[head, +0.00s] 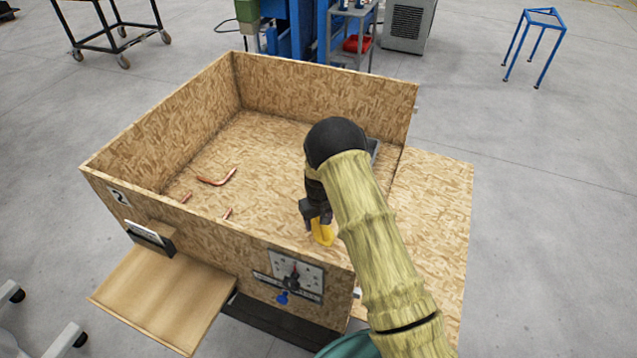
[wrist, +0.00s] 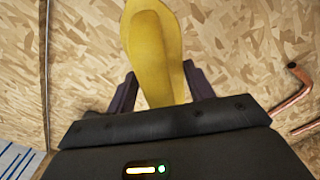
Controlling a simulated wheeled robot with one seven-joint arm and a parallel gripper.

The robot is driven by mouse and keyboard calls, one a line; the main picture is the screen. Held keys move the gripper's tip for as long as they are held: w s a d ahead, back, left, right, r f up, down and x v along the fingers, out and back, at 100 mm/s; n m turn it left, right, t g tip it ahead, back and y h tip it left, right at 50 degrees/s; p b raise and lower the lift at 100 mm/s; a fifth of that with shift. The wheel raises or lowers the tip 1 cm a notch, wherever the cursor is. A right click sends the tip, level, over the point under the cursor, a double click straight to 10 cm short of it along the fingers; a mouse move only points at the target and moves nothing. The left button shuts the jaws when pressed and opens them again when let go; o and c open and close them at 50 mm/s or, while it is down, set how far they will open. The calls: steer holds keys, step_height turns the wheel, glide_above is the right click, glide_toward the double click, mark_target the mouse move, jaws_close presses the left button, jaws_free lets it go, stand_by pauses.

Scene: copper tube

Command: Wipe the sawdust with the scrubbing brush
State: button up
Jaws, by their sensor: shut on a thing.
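My gripper (head: 316,215) is inside the wooden box, near its front right part. It is shut on the yellow scrubbing brush (head: 322,235), which points down toward the box floor. In the wrist view the brush (wrist: 152,40) stands between the two dark fingers (wrist: 155,85). The bristles are hidden, and I cannot tell whether the brush touches the floor. I cannot make out sawdust against the speckled board.
The box (head: 160,217) has raised walls around my gripper. A bent copper tube (head: 217,178) and shorter copper pieces (head: 227,213) lie on its left floor. A dial panel (head: 293,277) is on the front wall. A wooden shelf (head: 165,300) juts out at front left.

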step_height(320, 180, up, 3)
steer(key=shift+a+f+p, duration=0.1)
steer(key=shift+p, duration=0.55)
steer(key=shift+a+r, duration=0.15)
steer(key=shift+r, duration=0.2)
steer(key=shift+s+r+p, duration=0.15)
steer(key=shift+r+p, duration=0.2)
steer(key=shift+r, duration=0.1)
steer(key=shift+d, duration=0.3)
steer(key=shift+a, duration=0.1)
